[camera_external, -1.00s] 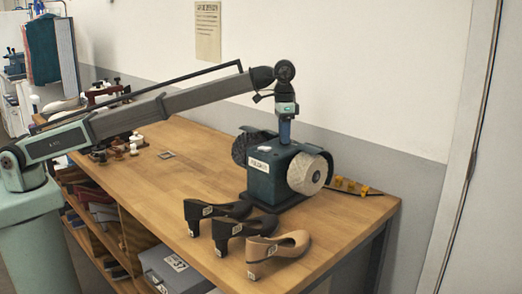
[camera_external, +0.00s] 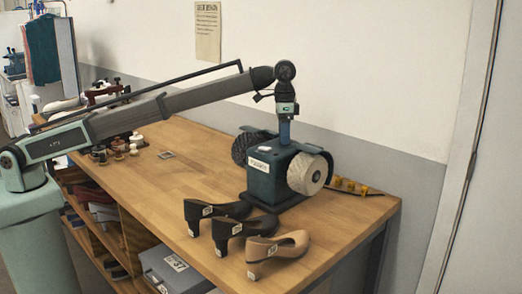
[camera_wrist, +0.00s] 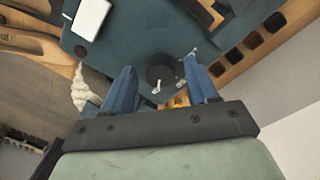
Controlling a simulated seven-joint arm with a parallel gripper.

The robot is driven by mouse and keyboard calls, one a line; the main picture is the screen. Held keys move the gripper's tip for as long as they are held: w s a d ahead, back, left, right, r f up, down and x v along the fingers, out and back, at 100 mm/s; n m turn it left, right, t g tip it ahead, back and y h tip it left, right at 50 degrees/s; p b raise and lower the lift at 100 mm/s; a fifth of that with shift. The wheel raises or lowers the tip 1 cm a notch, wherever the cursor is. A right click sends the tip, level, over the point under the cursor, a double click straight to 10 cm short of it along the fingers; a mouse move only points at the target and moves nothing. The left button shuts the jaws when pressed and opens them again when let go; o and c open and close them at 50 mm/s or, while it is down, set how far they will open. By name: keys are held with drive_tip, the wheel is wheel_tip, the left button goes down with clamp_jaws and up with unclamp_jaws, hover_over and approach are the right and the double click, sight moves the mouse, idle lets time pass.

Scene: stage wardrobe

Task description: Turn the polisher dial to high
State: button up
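The teal polisher (camera_external: 262,180) stands on the bench, with a dark brush wheel (camera_external: 243,147) on its left and a pale buffing wheel (camera_external: 307,174) on its right. My gripper (camera_external: 284,142) points straight down just above the polisher's top. In the wrist view, my gripper's two blue fingers (camera_wrist: 160,66) are apart, one on each side of a round dark dial (camera_wrist: 161,68). Small white marks sit on and around the dial. Their wording is too small to read. I cannot tell whether the fingers touch the dial. The external view hides the dial.
Two black shoes (camera_external: 238,228) and a tan shoe (camera_external: 278,252) lie in front of the polisher. A strip with yellow pieces (camera_external: 352,186) lies to its right, near the wall. Small round items (camera_external: 118,148) crowd the bench's far left. The bench middle (camera_external: 195,175) is mostly clear.

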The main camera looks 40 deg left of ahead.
drive_tip(key=r, duration=1.3)
drive_tip(key=shift+w+a+r, duration=0.25)
drive_tip(key=shift+r, duration=0.15)
